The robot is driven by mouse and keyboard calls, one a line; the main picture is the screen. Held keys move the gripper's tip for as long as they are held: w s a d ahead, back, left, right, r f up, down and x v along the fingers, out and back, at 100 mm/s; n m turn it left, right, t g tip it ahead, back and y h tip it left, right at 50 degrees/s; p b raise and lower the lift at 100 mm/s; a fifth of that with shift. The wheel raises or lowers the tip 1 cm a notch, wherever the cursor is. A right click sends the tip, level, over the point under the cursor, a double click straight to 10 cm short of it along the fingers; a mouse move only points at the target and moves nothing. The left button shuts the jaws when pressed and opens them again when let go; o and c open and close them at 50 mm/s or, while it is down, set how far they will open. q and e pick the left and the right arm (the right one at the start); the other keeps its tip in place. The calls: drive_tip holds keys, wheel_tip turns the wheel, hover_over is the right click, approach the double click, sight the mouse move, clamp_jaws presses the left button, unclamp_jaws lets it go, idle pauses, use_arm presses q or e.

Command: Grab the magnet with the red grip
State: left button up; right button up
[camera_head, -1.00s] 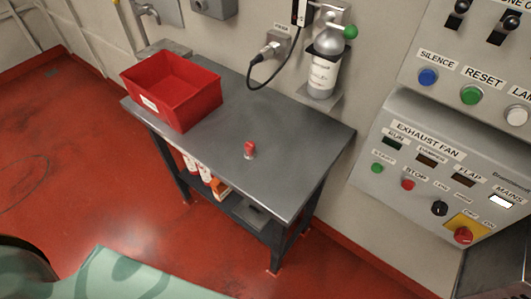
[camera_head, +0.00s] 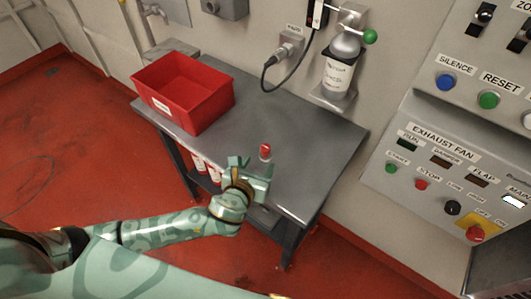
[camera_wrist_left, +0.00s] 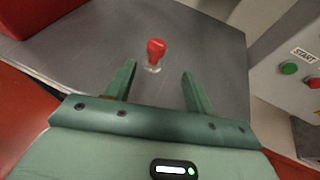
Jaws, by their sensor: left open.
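The magnet with the red grip (camera_head: 265,150) stands upright on the grey metal table (camera_head: 310,150), toward its right half. In the left wrist view the magnet's red grip (camera_wrist_left: 157,47) shows above a pale base that touches the tabletop. My left gripper (camera_head: 254,164) is just in front of the magnet in the head view, open and empty. In the left wrist view its two fingers (camera_wrist_left: 156,82) are spread apart, and the magnet is beyond the tips, roughly midway between them. My right gripper is in neither view.
A red bin (camera_head: 205,112) stands on the table's left part. A control panel (camera_head: 440,165) with buttons is at the right. The tabletop around the magnet is clear.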

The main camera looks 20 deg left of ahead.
sight(264, 153)
use_arm(q)
drive_tip(key=x, duration=0.3)
drive_tip(key=shift+f+b, duration=0.15)
drive_tip(key=shift+b, duration=0.15)
drive_tip(key=shift+w+a+f, duration=0.1)
drive_tip(key=shift+w+f, duration=0.1)
drive_tip(key=shift+w, duration=0.4)
drive_tip(key=x, duration=0.1)
drive_tip(key=b+x, duration=0.1)
drive_tip(key=x, duration=0.1)
drive_tip(key=b+x, duration=0.1)
drive_tip(key=shift+w+a+f, duration=0.2)
drive_tip(key=shift+w+a, duration=0.05)
drive_tip(key=shift+r, duration=0.1)
drive_tip(key=shift+c, duration=0.6)
drive_tip(key=c, duration=1)
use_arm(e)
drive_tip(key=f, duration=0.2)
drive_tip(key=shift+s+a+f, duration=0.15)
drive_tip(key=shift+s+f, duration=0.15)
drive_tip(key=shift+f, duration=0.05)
